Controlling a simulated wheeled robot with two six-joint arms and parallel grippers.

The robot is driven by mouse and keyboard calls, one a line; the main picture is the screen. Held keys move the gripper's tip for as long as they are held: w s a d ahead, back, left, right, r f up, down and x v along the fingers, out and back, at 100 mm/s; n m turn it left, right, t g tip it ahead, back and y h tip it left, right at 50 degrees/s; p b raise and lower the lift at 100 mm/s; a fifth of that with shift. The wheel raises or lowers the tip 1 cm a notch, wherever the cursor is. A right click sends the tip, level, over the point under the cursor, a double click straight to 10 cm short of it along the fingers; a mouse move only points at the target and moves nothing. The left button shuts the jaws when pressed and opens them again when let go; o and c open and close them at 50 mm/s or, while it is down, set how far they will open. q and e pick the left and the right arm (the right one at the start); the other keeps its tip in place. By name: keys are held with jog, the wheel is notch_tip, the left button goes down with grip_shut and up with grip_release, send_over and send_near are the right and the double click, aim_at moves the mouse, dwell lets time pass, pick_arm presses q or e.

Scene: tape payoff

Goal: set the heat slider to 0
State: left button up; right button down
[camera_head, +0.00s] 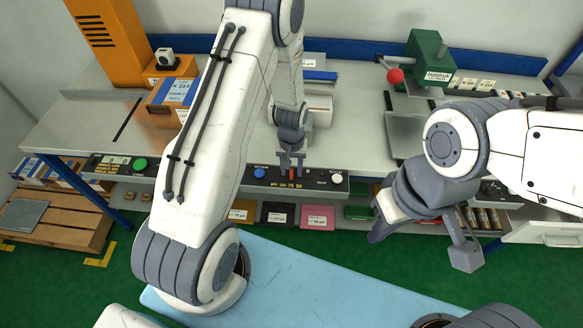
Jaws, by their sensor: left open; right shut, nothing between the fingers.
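The dark control panel (320,183) runs along the front edge of the bench, with a row of small yellow numbers below its middle. A small red piece (291,173), which looks like the heat slider's knob, shows on it above the numbers. My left gripper (291,163) is open and points down right at the red piece, largely hiding it. I cannot tell whether the fingers touch it or which number it stands at. My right gripper (424,245) is shut and empty, away to the right in front of the bench.
A blue button (260,173) and a white button (337,178) flank the red piece. A green button (140,164) sits on the left panel. A green press (428,58) with a red ball handle (395,75) stands at the back right. Coloured boxes fill the lower shelf.

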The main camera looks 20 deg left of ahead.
pick_arm(q)
jog(key=shift+c, duration=0.3)
grip_shut()
jog(key=shift+d, duration=0.1)
dwell(1.0)
